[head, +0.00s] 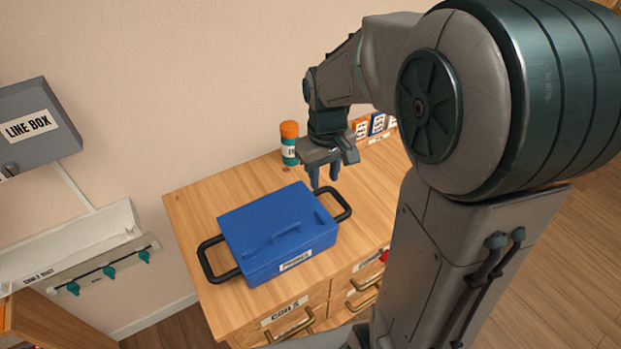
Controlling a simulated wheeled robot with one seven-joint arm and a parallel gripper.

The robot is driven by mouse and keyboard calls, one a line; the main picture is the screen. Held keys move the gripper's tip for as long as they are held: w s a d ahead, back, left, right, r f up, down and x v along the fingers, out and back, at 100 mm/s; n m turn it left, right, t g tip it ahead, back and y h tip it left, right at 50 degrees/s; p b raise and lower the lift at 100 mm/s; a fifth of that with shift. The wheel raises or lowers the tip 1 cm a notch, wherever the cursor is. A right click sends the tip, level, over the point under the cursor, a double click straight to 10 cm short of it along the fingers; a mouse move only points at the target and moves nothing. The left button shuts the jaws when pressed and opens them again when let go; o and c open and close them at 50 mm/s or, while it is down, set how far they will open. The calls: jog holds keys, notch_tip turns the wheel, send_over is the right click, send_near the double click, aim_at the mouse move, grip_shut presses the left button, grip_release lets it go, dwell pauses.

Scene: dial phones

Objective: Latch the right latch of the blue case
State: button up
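The blue case (275,230) sits closed on the wooden cabinet top, with a white label on its front face. A black loop (215,262) sticks out at its left end and another black loop (341,205) at its right end. I cannot make out separate latches at this size. My gripper (323,187) points down just behind the case's right end, near the right loop. Its two fingers look slightly apart with nothing visible between them. Whether the fingertips touch the case or loop is unclear.
The wooden cabinet (190,205) has labelled drawers with brass handles. A teal bottle with an orange cap (289,143) stands behind the case. Small labelled boxes (377,124) stand at the back right. A grey line box (38,125) and a hook rail (105,268) are on the wall at left.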

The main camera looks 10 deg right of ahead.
aim_at(321, 215)
jog(key=f, duration=0.4)
jog(key=w+f+p, duration=0.1)
jog(key=f, duration=0.9)
jog(key=shift+w+f, duration=0.2)
jog(key=shift+f, duration=0.05)
grip_shut()
